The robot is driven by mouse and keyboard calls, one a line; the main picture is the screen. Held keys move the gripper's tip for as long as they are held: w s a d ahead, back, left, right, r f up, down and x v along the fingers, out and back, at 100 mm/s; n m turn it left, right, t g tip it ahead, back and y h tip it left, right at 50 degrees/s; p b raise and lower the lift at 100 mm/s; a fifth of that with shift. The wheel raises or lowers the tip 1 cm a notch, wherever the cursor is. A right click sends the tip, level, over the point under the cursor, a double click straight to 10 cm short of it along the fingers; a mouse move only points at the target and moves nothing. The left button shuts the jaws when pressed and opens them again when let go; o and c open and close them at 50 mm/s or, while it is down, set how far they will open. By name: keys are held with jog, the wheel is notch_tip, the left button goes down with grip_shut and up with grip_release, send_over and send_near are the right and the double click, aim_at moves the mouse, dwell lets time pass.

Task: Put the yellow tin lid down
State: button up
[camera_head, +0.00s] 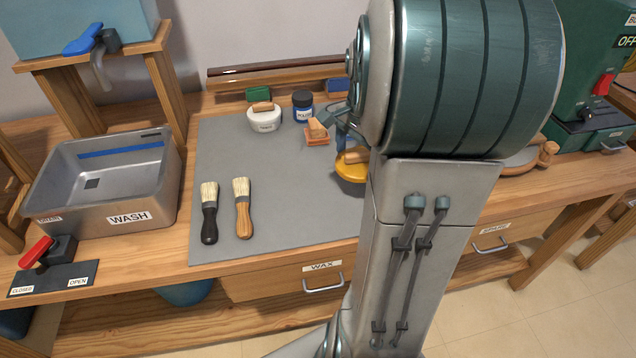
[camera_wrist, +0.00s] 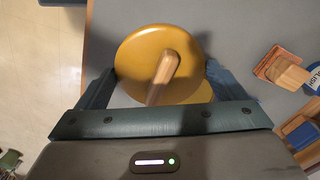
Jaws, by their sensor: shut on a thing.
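The yellow tin lid (camera_wrist: 135,52) is round with a wooden handle (camera_wrist: 165,70) across its top. In the wrist view my gripper (camera_wrist: 160,68) has one finger on each side of the lid and is shut on it. A further yellow edge (camera_wrist: 204,94) shows below the lid's lower right; I cannot tell what it belongs to. In the head view the yellow shape (camera_head: 350,174) is partly hidden by my arm, at the right part of the grey mat (camera_head: 290,195). Whether the lid touches anything below is unclear.
Two brushes (camera_head: 243,208) lie at the mat's left. A metal wash basin (camera_head: 105,185) is farther left. The mat's front middle is clear.

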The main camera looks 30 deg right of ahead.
send_over(321, 194)
notch_tip(321, 194, down, 5)
jog(key=shift+s+r, duration=0.1)
jog(key=shift+r, duration=0.1)
jog(key=shift+a+f, duration=0.1)
jog(key=shift+f, duration=0.15)
jog(key=shift+f+b, duration=0.45)
jog(key=shift+f, duration=1.35)
jog(key=shift+f, duration=0.25)
jog(key=o, duration=0.7)
jog(key=shift+r, duration=0.1)
jog(key=shift+r, duration=0.1)
